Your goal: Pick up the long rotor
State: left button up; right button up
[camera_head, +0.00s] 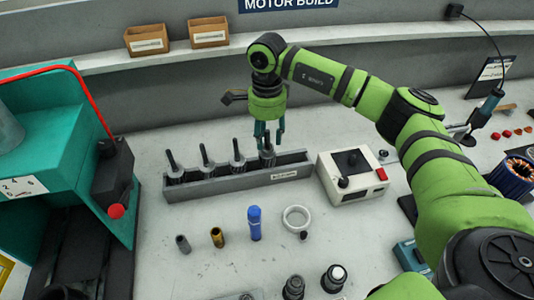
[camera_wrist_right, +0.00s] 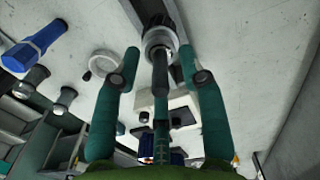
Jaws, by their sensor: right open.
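Several rotors with dark upright shafts stand in a row in a long grey rack (camera_head: 230,183). The rightmost rotor (camera_head: 268,157) is directly below my right gripper (camera_head: 269,135), which points down over the rack's right end. In the right wrist view, my right gripper (camera_wrist_right: 159,58) is open, with one finger on each side of that rotor's shaft (camera_wrist_right: 160,72). No finger visibly presses on the shaft. The other rotors (camera_head: 238,161) stand to the left. I cannot tell for certain which rotor is the long one. My left gripper is not in view.
A white control box (camera_head: 352,178) stands just right of the rack. A blue cylinder (camera_head: 254,224), a white ring (camera_head: 296,218) and small sleeves (camera_head: 217,237) stand in front. A teal machine (camera_head: 60,130) stands at left. The bench behind the rack is clear.

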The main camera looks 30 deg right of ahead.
grip_shut()
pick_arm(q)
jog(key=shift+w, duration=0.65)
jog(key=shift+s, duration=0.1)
pick_arm(e)
jog(key=shift+r, duration=0.1)
